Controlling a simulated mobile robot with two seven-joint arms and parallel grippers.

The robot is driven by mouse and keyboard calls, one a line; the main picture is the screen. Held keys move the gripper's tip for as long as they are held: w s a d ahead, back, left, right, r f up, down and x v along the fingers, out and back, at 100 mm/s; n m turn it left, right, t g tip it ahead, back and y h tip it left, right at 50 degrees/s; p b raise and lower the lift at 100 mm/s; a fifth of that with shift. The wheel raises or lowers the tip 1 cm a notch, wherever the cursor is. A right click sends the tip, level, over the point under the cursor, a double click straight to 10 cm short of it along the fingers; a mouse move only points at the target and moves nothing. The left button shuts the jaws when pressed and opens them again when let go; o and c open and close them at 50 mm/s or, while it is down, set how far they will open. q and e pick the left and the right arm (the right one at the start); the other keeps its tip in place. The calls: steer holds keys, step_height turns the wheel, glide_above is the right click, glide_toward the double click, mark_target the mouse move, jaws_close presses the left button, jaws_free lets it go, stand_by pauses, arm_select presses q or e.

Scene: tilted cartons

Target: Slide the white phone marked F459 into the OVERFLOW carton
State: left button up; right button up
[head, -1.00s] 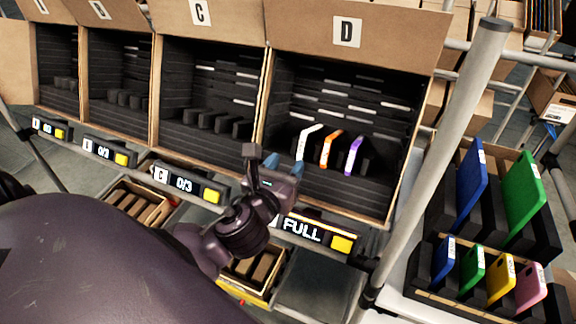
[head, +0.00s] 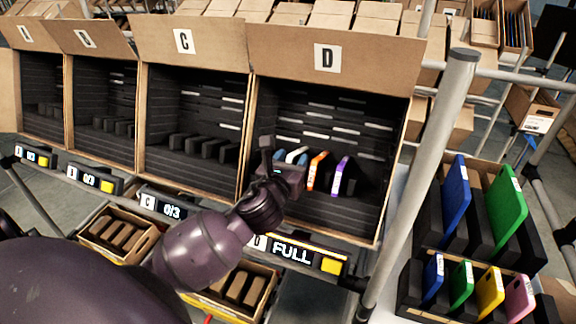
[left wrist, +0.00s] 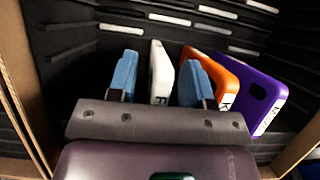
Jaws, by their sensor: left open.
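The white phone (head: 297,153) stands in the carton marked D (head: 394,187), left of an orange phone (head: 316,172) and a purple phone (head: 340,176). My left gripper (head: 290,158) reaches into this carton and is open. In the left wrist view its blue fingertips (left wrist: 159,80) are on either side of the white phone (left wrist: 160,66). The right fingertip is between the white phone and the orange phone (left wrist: 226,76). Only the start of the white phone's label shows, an F. No carton labelled OVERFLOW can be read. My right gripper is out of view.
The display (head: 296,252) below carton D reads FULL. Carton C (head: 195,150) and the cartons left of it hold dark slots without phones. A grey post (head: 428,170) stands right of carton D. Blue, green, yellow and pink phones stand in racks (head: 470,250) at the right.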

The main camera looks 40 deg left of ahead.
mark_target(289, 158)
arm_select(q)
steer(key=shift+c, duration=0.2)
steer(key=c, duration=0.7)
jaws_close()
steer(key=shift+o, duration=0.4)
jaws_free()
jaws_close()
steer(key=shift+s+r, duration=0.1)
steer(key=shift+s+r+p, duration=0.2)
steer(key=shift+s+p, duration=0.05)
steer(key=shift+p, duration=0.25)
steer(key=shift+s+d+r+p, duration=0.25)
steer(key=shift+s+r+p, duration=0.35)
steer(key=shift+s+p, duration=0.4)
